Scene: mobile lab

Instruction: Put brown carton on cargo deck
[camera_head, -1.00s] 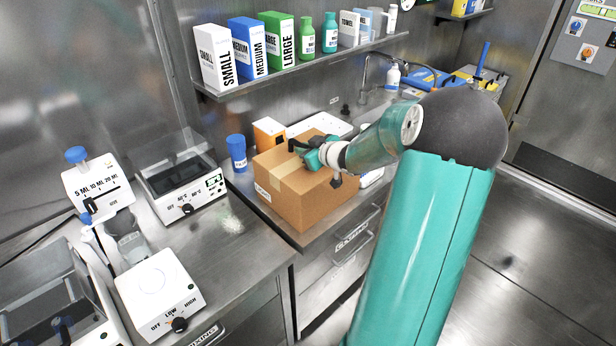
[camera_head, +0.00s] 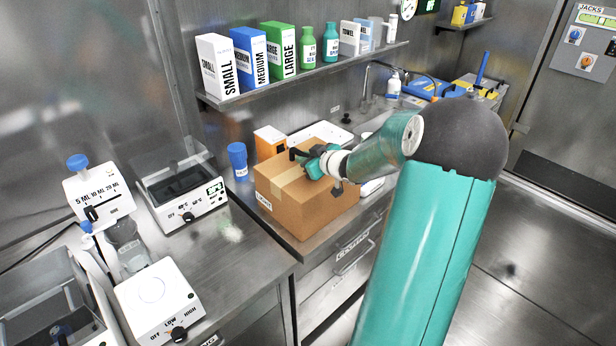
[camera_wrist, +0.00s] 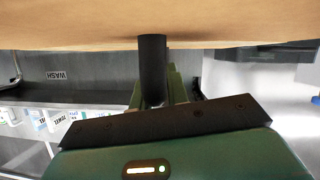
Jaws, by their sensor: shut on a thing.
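The brown carton (camera_head: 290,205) is a closed, taped cardboard box with a white label on its front. In the head view it is at the edge of the steel counter, in front of the shelf. My gripper (camera_head: 314,162) is at the carton's top edge, shut on it. In the wrist view the carton (camera_wrist: 150,20) fills the top of the picture, with a dark finger (camera_wrist: 152,70) against it. The other finger is hidden. I cannot tell whether the carton's underside is clear of the counter. I do not see the cargo deck.
Lab devices, including a white hotplate (camera_head: 158,300), occupy the left counter. Bottles and glove boxes line the shelf (camera_head: 300,75) above. Bare floor (camera_head: 540,270) lies at right.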

